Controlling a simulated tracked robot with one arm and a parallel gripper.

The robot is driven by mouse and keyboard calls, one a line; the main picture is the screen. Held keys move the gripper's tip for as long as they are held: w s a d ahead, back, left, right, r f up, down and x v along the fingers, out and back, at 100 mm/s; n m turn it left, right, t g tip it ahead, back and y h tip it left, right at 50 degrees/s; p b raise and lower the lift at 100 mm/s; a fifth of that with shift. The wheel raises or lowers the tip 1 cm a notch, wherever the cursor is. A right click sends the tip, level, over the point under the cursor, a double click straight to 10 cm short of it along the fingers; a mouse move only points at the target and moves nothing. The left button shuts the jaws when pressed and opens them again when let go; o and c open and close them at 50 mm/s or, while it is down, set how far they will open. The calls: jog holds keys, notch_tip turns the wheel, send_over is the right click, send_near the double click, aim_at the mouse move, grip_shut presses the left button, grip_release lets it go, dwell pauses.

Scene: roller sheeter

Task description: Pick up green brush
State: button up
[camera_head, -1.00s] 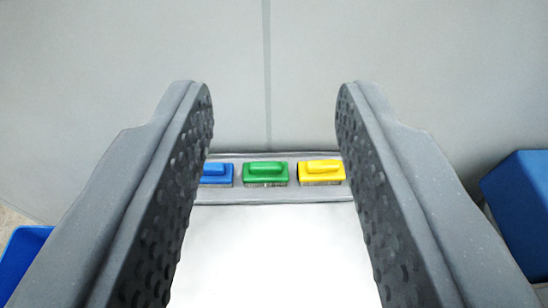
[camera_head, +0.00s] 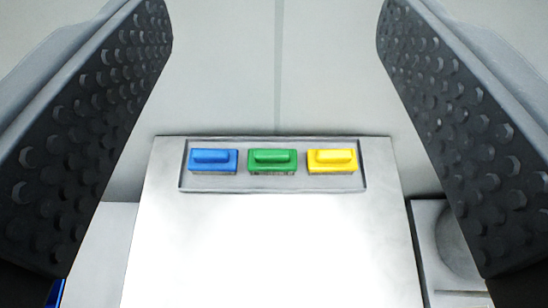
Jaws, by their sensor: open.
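The green brush (camera_head: 272,161) lies in a shallow grey tray (camera_head: 340,187) at the far end of a white surface, with its handle up and pale bristles below. It is the middle one of a row of brushes. My gripper (camera_head: 274,20) is open and empty, its dark studded fingers wide apart at the left and right of the view. The brush shows in the gap between the fingers, apart from both and further away.
A blue brush (camera_head: 213,161) lies left of the green one and a yellow brush (camera_head: 332,161) right of it, with small gaps between them. The bright surface (camera_head: 270,250) in front is clear. A pale wall (camera_head: 235,70) stands behind. A grey fixture (camera_head: 450,260) is at the lower right.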

jog(key=shift+o, duration=1.2)
jog(key=shift+w+a, duration=0.1)
jog(key=shift+w, duration=0.2)
jog(key=n+g+p, duration=1.2)
jog(key=n+g, duration=0.3)
jog(key=n, duration=0.3)
send_over(272, 153)
notch_tip(272, 153, down, 35)
jog(key=f, duration=0.7)
jog(key=shift+a+f, duration=0.2)
jog(key=shift+d+f, duration=0.15)
jog(key=shift+f, duration=1.15)
jog(key=shift+d+f, duration=0.1)
jog(key=shift+f, duration=1.2)
jog(key=c, duration=1.1)
